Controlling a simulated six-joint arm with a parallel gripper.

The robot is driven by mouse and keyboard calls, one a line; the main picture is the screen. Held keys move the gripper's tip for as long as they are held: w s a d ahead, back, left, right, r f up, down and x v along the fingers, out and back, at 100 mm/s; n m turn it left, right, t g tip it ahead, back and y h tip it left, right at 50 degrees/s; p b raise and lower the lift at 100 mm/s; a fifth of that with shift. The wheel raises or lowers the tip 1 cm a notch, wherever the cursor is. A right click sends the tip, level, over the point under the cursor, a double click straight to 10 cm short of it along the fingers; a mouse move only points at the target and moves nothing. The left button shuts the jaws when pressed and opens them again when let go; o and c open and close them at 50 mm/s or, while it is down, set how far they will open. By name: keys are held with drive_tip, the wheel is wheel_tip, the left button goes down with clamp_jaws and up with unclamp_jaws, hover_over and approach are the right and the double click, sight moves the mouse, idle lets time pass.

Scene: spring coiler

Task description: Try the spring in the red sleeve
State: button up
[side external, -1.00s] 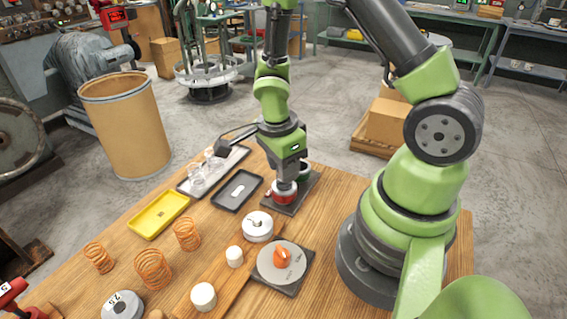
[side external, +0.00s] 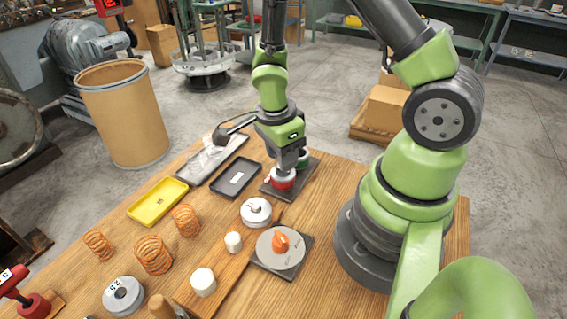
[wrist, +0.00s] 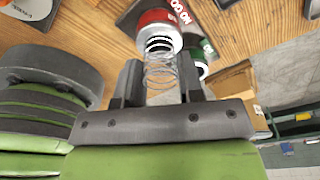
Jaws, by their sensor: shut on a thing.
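My gripper (wrist: 160,82) is shut on a thin silver coil spring (wrist: 160,72), which stands out beyond the fingertips. In the wrist view the spring's far end meets the white-rimmed mouth of the red sleeve (wrist: 152,18); how deep it sits inside, I cannot tell. In the side view my gripper (side external: 287,163) is just above the red sleeve (side external: 283,183), which stands on a dark base plate; the spring is hidden there. A green sleeve (side external: 304,160) stands beside the red one on the same plate and also shows in the wrist view (wrist: 203,52).
A black tray (side external: 217,189), a grey tray (side external: 187,180) and a yellow tray (side external: 134,211) lie left of the sleeves. Several orange springs (side external: 153,256) stand at the front left. A round dial plate (side external: 277,256) and white pieces (side external: 203,282) are nearer the camera.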

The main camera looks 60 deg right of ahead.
drive_tip(key=shift+r, duration=2.5)
drive_tip(key=shift+r, duration=0.1)
